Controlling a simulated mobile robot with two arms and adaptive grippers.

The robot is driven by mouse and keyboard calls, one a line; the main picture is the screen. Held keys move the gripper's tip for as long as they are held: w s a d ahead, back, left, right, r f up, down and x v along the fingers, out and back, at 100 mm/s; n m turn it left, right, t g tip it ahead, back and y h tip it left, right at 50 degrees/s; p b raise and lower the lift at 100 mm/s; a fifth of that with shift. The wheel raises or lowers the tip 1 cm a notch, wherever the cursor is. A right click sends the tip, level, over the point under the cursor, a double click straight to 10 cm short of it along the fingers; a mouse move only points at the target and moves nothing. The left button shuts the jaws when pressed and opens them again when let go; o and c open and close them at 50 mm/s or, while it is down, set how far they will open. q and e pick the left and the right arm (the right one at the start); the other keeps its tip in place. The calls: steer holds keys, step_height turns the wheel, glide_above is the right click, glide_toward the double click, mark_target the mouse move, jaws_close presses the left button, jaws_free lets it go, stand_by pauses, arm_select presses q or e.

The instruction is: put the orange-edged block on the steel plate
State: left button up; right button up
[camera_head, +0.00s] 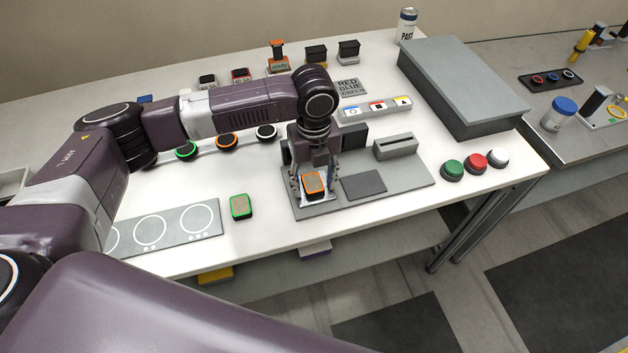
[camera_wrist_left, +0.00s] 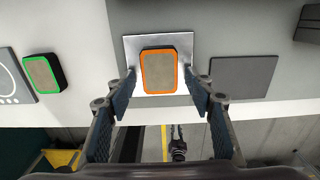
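The orange-edged block (camera_head: 314,183) has a grey-tan top and lies on the bright steel plate (camera_wrist_left: 132,48) of a grey fixture. In the left wrist view the block (camera_wrist_left: 159,71) sits within the plate's outline, with bare metal around it. My left gripper (camera_wrist_left: 165,86) is above the plate's near side, with one finger to each side of the block. A gap shows between each finger and the block, so the gripper is open. In the head view the left gripper (camera_head: 313,184) points down and partly hides the plate. My right gripper is in neither view.
A green-edged block (camera_head: 241,207) lies left of the fixture, beside a grey panel with white circles (camera_head: 186,227). A dark square pad (camera_head: 364,184) and a slotted grey block (camera_head: 396,146) are right of the plate. Coloured buttons (camera_head: 476,162) stand near the right edge.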

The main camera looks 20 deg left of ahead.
mark_target(314, 187)
arm_select(q)
steer(key=shift+r, duration=0.1)
step_height(314, 187, up, 12)
steer(key=b, duration=0.2)
stand_by(0.4)
stand_by(0.4)
